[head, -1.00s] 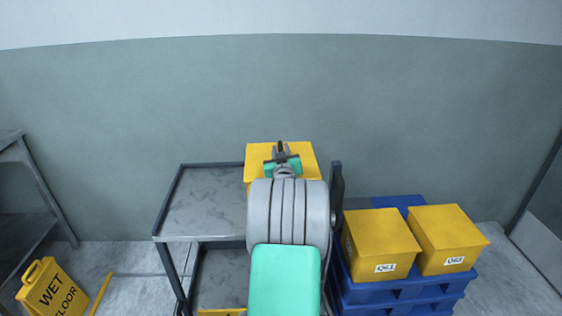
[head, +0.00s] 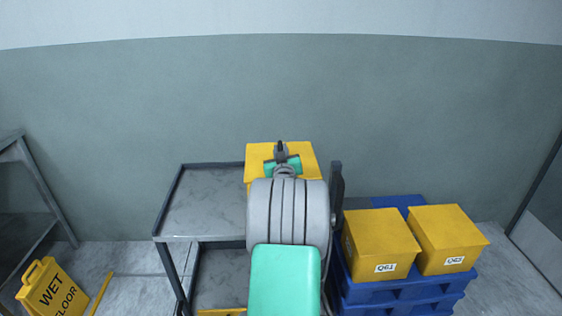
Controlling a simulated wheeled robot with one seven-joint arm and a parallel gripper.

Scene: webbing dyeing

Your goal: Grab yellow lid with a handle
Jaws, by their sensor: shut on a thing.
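The yellow lid (head: 260,153) tops a yellow box at the right end of the grey cart's upper shelf, in the middle of the head view. My gripper (head: 281,148) is over the middle of this lid, shut on its handle. My own arm covers the front of the box and most of the handle, so the grip shows only in part. The lid appears level; I cannot tell whether any gap lies under it.
The cart's upper shelf (head: 208,200) is bare on the left. Two yellow lidded boxes, one at left (head: 381,245) and one at right (head: 446,240), stand on blue pallets (head: 405,291).

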